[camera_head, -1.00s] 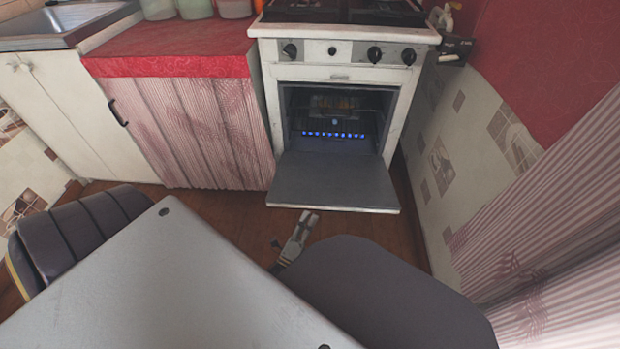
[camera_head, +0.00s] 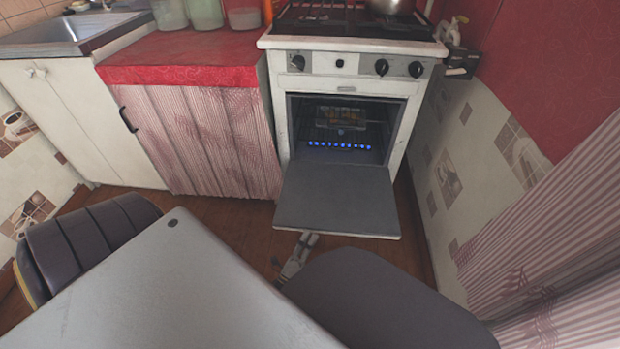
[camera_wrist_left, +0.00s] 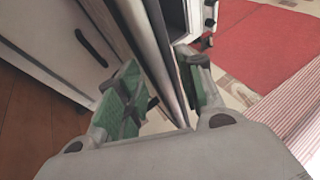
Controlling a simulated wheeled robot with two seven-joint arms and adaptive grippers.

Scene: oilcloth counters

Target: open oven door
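The white oven (camera_head: 345,86) stands at the back middle in the head view. Its door (camera_head: 338,200) is folded down and sticks out towards me, and the cavity is open with blue flames inside. My left gripper (camera_head: 307,242) is low at the front edge of the door, partly hidden by it. In the left wrist view, the green-padded fingers of my left gripper (camera_wrist_left: 162,92) are apart, with the long edge of the door (camera_wrist_left: 159,60) running between them. Whether they touch it is unclear. My right gripper is not in view.
A curtained cabinet (camera_head: 200,140) with a red top and a sink (camera_head: 60,36) are left of the oven. A tiled wall (camera_head: 470,170) and striped curtain (camera_head: 550,225) are close on the right. Wooden floor (camera_head: 240,232) lies in front. A pot (camera_head: 390,5) is on the stove.

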